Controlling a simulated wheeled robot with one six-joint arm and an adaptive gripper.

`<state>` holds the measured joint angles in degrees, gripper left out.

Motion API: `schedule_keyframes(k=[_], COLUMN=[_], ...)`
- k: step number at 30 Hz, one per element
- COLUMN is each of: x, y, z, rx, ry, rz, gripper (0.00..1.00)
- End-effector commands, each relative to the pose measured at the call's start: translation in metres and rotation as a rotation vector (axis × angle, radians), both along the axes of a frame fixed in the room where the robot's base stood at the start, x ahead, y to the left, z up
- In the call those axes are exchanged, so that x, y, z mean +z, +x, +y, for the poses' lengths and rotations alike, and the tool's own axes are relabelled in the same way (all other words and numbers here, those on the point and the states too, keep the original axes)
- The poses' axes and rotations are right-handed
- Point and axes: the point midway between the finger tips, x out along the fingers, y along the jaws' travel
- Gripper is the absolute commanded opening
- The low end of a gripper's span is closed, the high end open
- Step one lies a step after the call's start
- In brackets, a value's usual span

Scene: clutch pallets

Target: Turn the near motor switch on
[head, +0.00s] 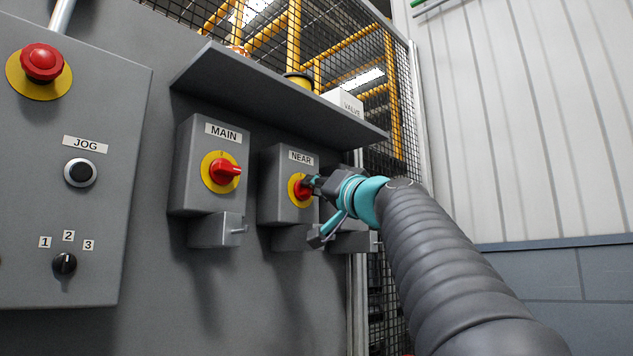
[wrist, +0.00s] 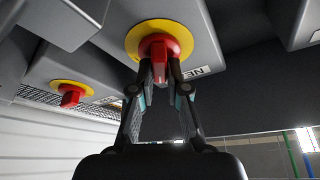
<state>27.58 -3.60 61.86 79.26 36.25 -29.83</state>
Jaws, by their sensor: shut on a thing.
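The near motor switch is a grey box (head: 283,207) labelled NEAR, with a yellow disc and a red knob (head: 297,189). In the wrist view the red knob (wrist: 160,46) sits on its yellow disc (wrist: 136,37), with part of the label showing upside down beside it. My gripper (head: 309,183) reaches in from the right. In the wrist view its two fingertips (wrist: 160,74) are closed on both sides of the red handle. My fingers partly cover the knob in the head view, so its exact turn angle is hard to tell.
The MAIN switch (head: 209,165) is left of it, its red handle sideways. Another red knob (wrist: 71,96) is left in the wrist view. A shelf (head: 270,92) overhangs the switches. A control panel (head: 60,190) with a red button stands at left. Small boxes (head: 210,231) jut out below.

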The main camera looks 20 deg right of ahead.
Motion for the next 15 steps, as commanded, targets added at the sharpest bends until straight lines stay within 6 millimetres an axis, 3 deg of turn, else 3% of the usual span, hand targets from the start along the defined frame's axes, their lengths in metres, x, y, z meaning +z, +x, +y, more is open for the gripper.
schedule_keyframes(k=[15], x=[0.0025], y=[0.0002], z=[-0.0004], rx=[-0.001], ry=[0.43], rz=[0.177], gripper=[0.0])
